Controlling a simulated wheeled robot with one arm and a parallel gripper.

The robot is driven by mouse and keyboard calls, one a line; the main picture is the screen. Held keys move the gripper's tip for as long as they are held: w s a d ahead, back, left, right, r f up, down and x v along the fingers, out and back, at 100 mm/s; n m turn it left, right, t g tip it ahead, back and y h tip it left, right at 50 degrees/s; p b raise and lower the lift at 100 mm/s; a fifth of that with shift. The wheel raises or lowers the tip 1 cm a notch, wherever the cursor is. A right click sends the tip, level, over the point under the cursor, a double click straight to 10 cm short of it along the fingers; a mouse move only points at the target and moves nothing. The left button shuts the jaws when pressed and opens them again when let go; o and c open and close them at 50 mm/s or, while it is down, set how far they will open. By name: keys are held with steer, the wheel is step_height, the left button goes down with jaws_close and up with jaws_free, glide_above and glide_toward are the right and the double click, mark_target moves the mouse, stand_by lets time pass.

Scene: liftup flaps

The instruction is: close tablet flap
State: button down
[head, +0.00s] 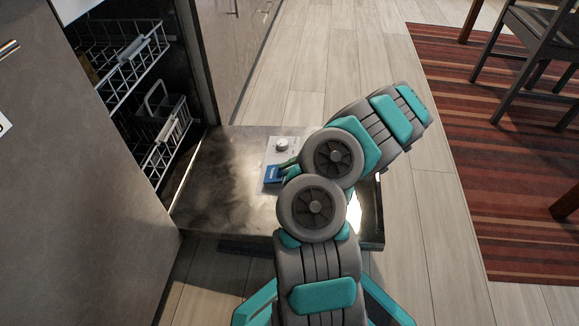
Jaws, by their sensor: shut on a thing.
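The dishwasher door (215,195) is folded down and lies flat. A pale dispenser panel (270,156) with a round knob is set in its inner face. A small blue piece, apparently the tablet flap (273,174), shows on the panel's near side. My gripper (287,168) is at the blue flap, its teal tip touching or right beside it, and shut on it. My arm hides most of the gripper and the right part of the panel. The flap's exact angle is too small to tell.
The open dishwasher stands at left with its upper rack (135,62) and lower rack (165,150) partly out. A striped rug (470,130) and a dark chair (525,60) are at right. The wooden floor (310,75) beyond the door is clear.

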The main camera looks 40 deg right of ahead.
steer(key=c, duration=0.8)
jaws_free()
steer(key=shift+c, duration=0.2)
